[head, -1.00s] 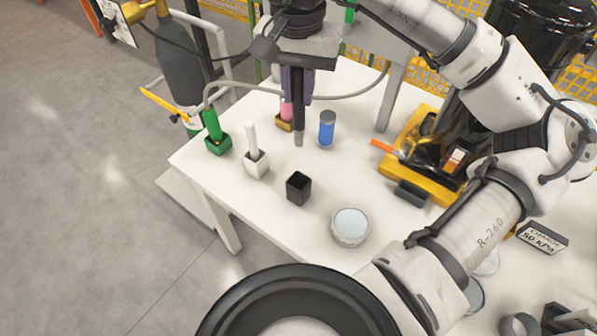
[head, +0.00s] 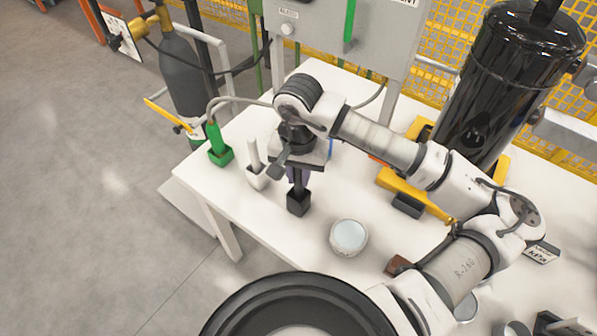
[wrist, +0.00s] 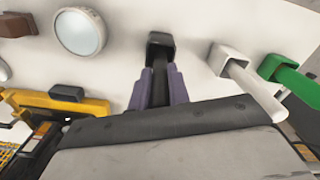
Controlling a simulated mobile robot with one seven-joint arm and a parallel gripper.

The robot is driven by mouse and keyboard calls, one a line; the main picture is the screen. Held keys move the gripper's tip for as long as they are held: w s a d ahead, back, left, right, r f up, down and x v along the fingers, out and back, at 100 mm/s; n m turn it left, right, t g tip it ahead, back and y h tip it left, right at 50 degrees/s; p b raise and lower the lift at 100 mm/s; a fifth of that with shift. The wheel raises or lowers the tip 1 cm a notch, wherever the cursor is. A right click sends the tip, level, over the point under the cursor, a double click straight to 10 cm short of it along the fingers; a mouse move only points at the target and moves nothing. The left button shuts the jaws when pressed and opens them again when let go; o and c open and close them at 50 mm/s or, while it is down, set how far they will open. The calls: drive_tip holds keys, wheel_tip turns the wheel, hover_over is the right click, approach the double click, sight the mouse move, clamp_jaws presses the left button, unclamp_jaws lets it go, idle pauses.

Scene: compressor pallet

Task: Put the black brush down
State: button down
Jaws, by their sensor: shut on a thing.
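The black brush (wrist: 159,90) is upright between the purple fingers of my gripper (wrist: 160,84), which is shut on it. In the head view, my gripper (head: 298,174) is above the black square holder (head: 298,203), and the brush's dark lower part (head: 298,190) meets the holder's opening. The wrist view also shows the holder (wrist: 160,44) at the far end of the brush. The brush's lower end appears to be inside the holder; its exact depth is hidden.
A white holder with a white handle (head: 256,170) and a green holder with a green tool (head: 216,147) stand to the left. A round dish (head: 348,237) is at the right front. A yellow-based black compressor (head: 500,80) stands behind right.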

drive_tip(key=shift+f, duration=0.2)
drive_tip(key=shift+f+b, duration=0.15)
drive_tip(key=shift+b, duration=0.15)
drive_tip(key=c, duration=1.3)
unclamp_jaws()
wheel_tip(320, 180, up, 12)
drive_tip(key=shift+r+b, duration=0.2)
drive_tip(key=shift+b, duration=0.45)
drive_tip(key=shift+s+f, duration=0.1)
drive_tip(key=shift+s, duration=0.05)
